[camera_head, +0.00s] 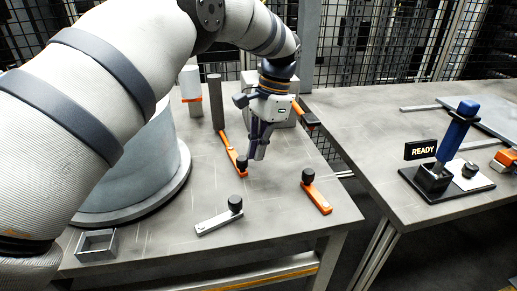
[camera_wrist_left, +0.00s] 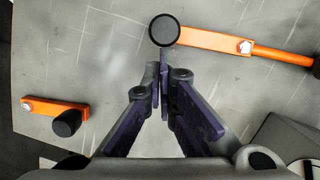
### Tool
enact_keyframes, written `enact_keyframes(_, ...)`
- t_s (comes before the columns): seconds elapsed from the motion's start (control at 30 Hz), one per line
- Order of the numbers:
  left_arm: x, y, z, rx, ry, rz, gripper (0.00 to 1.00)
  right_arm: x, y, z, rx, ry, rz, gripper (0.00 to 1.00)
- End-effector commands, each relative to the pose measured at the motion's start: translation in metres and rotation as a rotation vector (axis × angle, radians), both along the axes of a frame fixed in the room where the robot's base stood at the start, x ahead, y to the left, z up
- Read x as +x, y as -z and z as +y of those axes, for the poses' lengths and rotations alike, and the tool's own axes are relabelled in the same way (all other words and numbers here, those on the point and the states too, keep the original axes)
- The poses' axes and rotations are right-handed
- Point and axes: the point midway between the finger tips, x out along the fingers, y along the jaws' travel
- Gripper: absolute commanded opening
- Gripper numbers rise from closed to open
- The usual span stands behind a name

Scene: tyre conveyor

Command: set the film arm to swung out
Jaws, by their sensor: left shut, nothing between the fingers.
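An orange arm with a black knob lies on the left table; its knob shows in the head view (camera_head: 242,163) and its orange bar (camera_head: 230,147) runs back toward a dark grey post. In the wrist view the black knob (camera_wrist_left: 163,30) is at the top middle, with the orange bar (camera_wrist_left: 208,39) running right to an orange rod. I cannot tell for certain which lever is the film arm. My left gripper (camera_head: 254,160) points down beside this knob, shut and empty. Its fingertips (camera_wrist_left: 161,62) appear just short of the knob; contact is unclear. The right gripper is out of view.
A second orange lever (camera_head: 317,195) and a silver lever (camera_head: 220,221), both with black knobs, lie nearer the table's front. A READY sign (camera_head: 421,149) and blue handle (camera_head: 457,125) are on the right table.

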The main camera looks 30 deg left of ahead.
Motion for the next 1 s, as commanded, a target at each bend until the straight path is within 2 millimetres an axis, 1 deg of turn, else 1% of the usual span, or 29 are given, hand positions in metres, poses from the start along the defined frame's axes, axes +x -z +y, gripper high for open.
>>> enact_keyframes(0.83,0.0,0.001,0.001,0.0,-0.004,0.0,0.0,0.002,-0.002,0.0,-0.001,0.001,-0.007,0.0)
enact_keyframes(0.93,-0.001,-0.004,0.0,-0.001,-0.004,-0.002,0.0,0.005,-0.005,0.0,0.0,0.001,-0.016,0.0)
enact_keyframes(1.0,-0.005,-0.013,0.0,-0.001,-0.005,-0.006,0.0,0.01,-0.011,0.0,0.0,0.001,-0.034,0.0)
